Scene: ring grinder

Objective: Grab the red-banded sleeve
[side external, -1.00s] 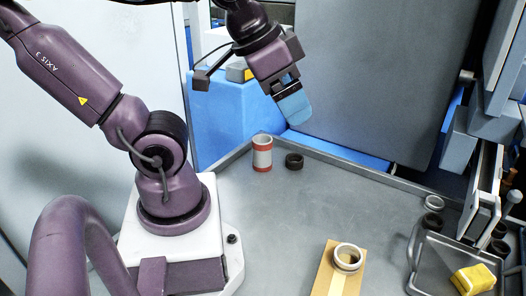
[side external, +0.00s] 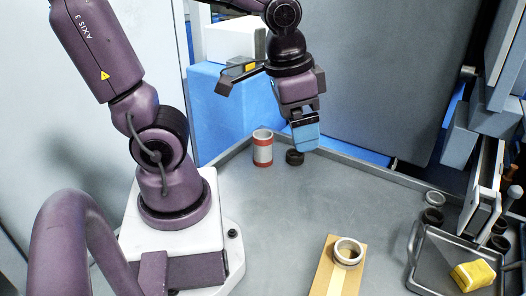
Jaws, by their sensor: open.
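The red-banded sleeve (side external: 262,148) is a pale upright cylinder with a red band near its top and another near its bottom. It stands on the grey table near the back left edge. My gripper (side external: 306,148) has blue fingers that point down. In the picture it is right of the sleeve, apart from it, and overlaps the area by a small dark ring (side external: 294,157). It is open, and I see nothing held in it. The fingers overlap in this view, so the gap between them is hidden.
A wooden block (side external: 333,281) with a metal ring (side external: 348,252) is at the front. A tray (side external: 430,262) with a yellow sponge (side external: 473,275) is at right, near dark rings (side external: 432,217). A raised rim runs along the back. The table's middle is clear.

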